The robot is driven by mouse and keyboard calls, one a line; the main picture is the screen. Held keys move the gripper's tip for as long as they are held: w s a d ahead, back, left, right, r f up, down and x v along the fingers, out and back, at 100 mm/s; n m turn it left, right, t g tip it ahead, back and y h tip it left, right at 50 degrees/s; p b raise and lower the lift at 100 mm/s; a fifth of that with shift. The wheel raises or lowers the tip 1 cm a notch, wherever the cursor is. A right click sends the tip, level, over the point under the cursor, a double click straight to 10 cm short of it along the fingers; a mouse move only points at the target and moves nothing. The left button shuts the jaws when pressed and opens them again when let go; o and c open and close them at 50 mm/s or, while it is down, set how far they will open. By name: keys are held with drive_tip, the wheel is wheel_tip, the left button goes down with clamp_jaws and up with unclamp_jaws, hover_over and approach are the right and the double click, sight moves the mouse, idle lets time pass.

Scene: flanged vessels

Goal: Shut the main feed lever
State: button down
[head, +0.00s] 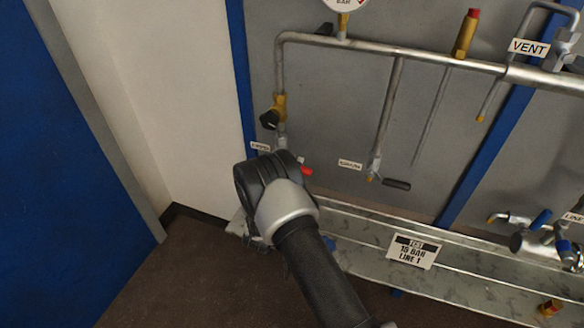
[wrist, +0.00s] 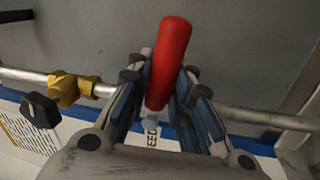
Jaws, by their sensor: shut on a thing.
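The red feed lever (wrist: 170,62) stands between the two fingers of my gripper (wrist: 161,90) in the wrist view. The fingers are shut on it from both sides, and its rounded end sticks out past the fingertips. The lever appears to lie across the metal pipe (wrist: 250,115). In the head view only the red tip of the lever (head: 306,171) shows beside my wrist; my wrist hides the fingers and the valve body.
A brass valve with a black knob (head: 270,119) is on the same pipe just above. A second branch pipe with a dark handle (head: 397,184) is to the right. A metal ledge with a "15 BAR LINE 1" sign (head: 414,251) runs below. A blue panel (head: 60,170) stands at left.

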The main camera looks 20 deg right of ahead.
drive_tip(key=shift+r+n+y, duration=0.3)
drive_tip(key=shift+r+n, duration=0.15)
drive_tip(key=shift+n, duration=0.75)
drive_tip(key=c, duration=1.4)
unclamp_jaws()
drive_tip(key=shift+r, duration=0.15)
drive_tip(key=v, duration=1.2)
drive_tip(key=shift+s+f, duration=0.1)
drive_tip(key=shift+f, duration=0.1)
drive_tip(key=shift+r, duration=0.1)
